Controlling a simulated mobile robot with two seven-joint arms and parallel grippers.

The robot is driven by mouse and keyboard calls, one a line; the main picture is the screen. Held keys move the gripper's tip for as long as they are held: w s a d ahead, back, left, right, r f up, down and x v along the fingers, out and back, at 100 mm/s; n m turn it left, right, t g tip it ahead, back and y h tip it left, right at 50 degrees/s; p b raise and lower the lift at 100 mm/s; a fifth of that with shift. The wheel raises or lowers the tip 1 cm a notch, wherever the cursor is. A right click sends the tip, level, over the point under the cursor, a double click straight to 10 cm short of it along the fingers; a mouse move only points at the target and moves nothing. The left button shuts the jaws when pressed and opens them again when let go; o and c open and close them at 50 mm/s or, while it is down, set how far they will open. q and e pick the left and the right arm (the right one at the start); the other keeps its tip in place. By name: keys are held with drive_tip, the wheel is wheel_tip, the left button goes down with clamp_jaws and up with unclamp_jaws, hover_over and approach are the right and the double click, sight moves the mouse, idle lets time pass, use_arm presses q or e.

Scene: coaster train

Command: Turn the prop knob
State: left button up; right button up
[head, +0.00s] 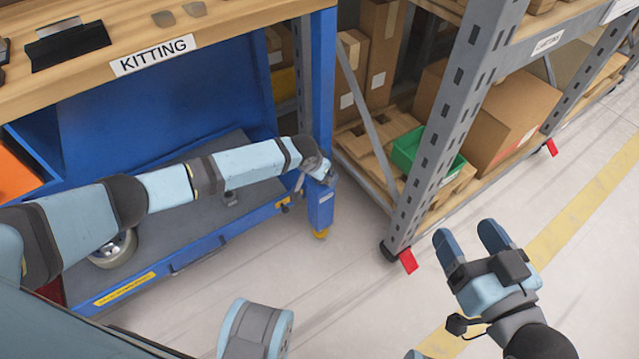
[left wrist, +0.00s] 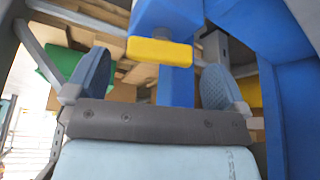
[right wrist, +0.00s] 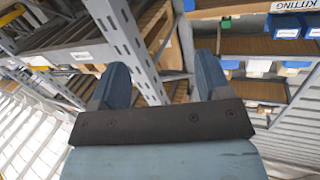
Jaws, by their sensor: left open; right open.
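The blue kitting bench has a blue corner leg (head: 320,205) with a yellow foot (head: 320,234). My left gripper (head: 326,172) is beside this leg, small and partly hidden by its own wrist. In the left wrist view its two blue fingers (left wrist: 154,85) are apart with nothing held. Beyond and between them is a yellow block (left wrist: 159,52) on a blue part, apparently not touched. I cannot tell whether this block is the prop knob; no other knob shows clearly. My right gripper (head: 467,236) is open and empty over the floor at right, away from the bench.
A grey metal rack (head: 425,130) stands right of the bench, with cardboard boxes (head: 510,110) and a green bin (head: 408,150). Red tags (head: 408,261) mark its feet. The bench's lower shelf (head: 190,225) lies under my left arm.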

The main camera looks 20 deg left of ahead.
use_arm(q)
drive_tip(key=shift+b+x, duration=0.75)
drive_tip(key=shift+x, duration=0.25)
drive_tip(key=shift+f+b, duration=0.1)
drive_tip(key=shift+b, duration=0.2)
use_arm(e)
drive_tip(key=shift+w+d+r+n+t, duration=0.25)
drive_tip(key=shift+w+d+n+t, duration=0.35)
drive_tip(key=shift+w+n, duration=0.3)
use_arm(q)
drive_tip(key=shift+c, duration=0.2)
use_arm(e)
drive_tip(key=shift+s+y, duration=0.15)
drive_tip(key=shift+y, duration=0.15)
